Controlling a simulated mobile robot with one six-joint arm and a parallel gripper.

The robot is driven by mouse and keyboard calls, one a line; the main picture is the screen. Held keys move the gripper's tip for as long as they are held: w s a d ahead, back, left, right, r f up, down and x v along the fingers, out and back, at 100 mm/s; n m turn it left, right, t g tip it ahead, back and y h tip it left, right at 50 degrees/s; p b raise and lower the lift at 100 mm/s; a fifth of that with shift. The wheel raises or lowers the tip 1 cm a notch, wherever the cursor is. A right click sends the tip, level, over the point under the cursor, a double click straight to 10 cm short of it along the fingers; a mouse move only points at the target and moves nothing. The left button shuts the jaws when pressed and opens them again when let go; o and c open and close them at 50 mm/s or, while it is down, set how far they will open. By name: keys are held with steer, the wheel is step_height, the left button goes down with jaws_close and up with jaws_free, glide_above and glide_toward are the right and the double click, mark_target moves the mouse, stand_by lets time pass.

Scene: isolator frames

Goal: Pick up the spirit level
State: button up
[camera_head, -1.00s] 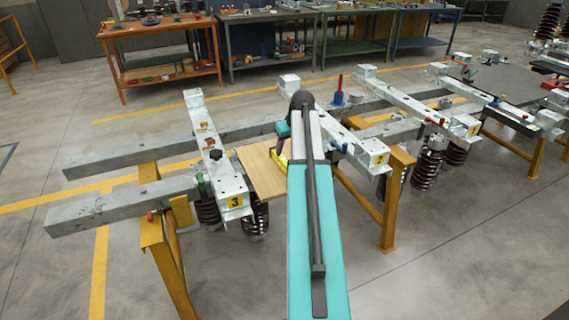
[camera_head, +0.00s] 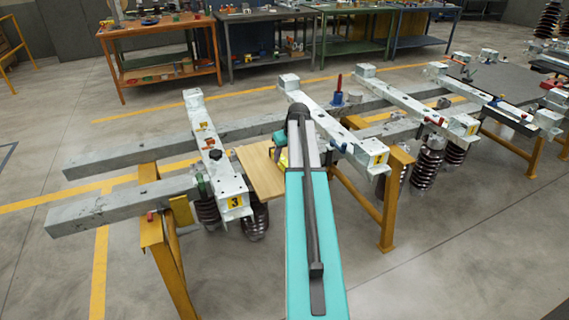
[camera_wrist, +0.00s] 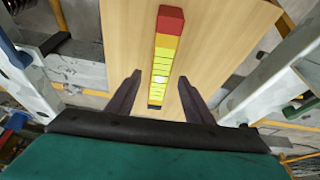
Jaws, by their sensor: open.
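The spirit level (camera_wrist: 165,50) is a narrow yellow bar with a red end and a dark near end. It lies on a light wooden board (camera_wrist: 215,38), pointing nearly straight away from me in the wrist view. My gripper (camera_wrist: 159,77) is open, with one dark finger on each side of the level's near part and visible gaps to both. Whether the fingertips are down at the level's height is hard to tell. In the head view, my arm hides the gripper, and only a bit of yellow shows beside the board (camera_head: 258,170).
White metal beams (camera_head: 222,180) flank the board, carrying clamps and small fittings. Grey rails (camera_head: 120,207) rest on yellow trestles (camera_head: 393,205). Dark ribbed insulators (camera_head: 426,165) hang below. Workbenches (camera_head: 160,45) stand at the back. Open floor lies in front.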

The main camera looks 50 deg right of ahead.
mark_target(284, 159)
steer(key=shift+p+x, duration=0.35)
steer(key=shift+x, duration=1.8)
jaws_close()
